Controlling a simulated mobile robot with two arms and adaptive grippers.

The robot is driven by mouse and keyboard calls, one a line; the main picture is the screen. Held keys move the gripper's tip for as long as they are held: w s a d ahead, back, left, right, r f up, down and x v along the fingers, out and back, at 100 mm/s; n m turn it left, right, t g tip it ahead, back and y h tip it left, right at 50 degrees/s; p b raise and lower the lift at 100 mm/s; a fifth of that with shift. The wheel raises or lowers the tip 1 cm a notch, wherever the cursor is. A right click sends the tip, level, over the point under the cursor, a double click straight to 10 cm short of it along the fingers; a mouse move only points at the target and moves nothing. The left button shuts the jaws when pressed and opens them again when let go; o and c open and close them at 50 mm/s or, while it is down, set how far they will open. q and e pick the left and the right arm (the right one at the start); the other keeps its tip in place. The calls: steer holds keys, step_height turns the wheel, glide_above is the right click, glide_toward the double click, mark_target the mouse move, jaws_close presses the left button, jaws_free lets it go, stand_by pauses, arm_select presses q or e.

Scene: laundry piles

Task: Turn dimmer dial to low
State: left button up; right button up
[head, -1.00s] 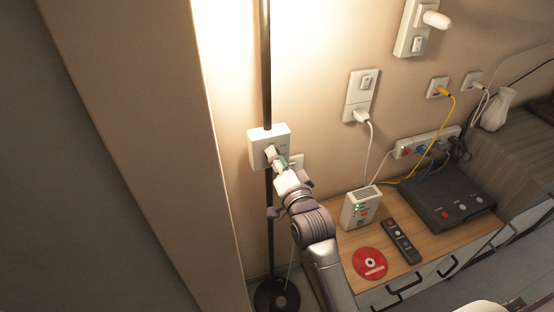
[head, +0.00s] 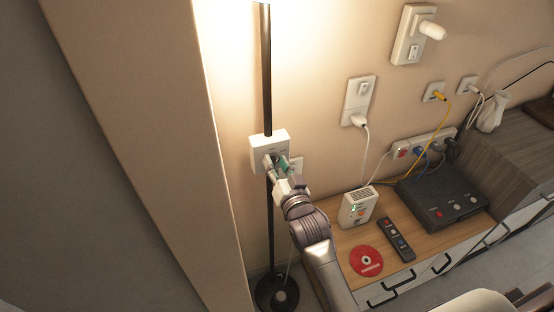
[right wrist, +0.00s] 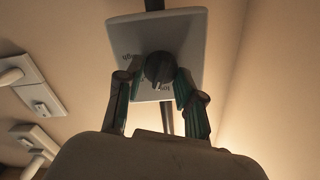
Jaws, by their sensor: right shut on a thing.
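The dimmer box (head: 264,141) is a white box on the black lamp pole, in the upper left middle of the head view. It also shows in the right wrist view (right wrist: 186,35), with small markings on its face. The dark round dial (right wrist: 160,69) stands out from the box face. My right gripper (head: 276,163) is at the front of the box. In the right wrist view its two green-padded fingers (right wrist: 160,88) are on either side of the dial and shut on it. In the head view the fingers hide most of the dial. My left gripper is not in view.
A wooden-topped cabinet (head: 346,238) at the right holds a white router (head: 357,207), a remote (head: 396,239), a red disc (head: 366,261) and a black box (head: 445,200). A wall corner (head: 150,140) stands close at the left. The lamp's round base (head: 276,294) is on the floor below.

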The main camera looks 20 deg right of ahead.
steer(key=shift+n+p, duration=0.75)
steer(key=shift+n, duration=1.55)
steer(key=o, duration=1.1)
steer(key=shift+o, duration=0.2)
steer(key=s, duration=1.2)
steer(key=shift+d, duration=0.15)
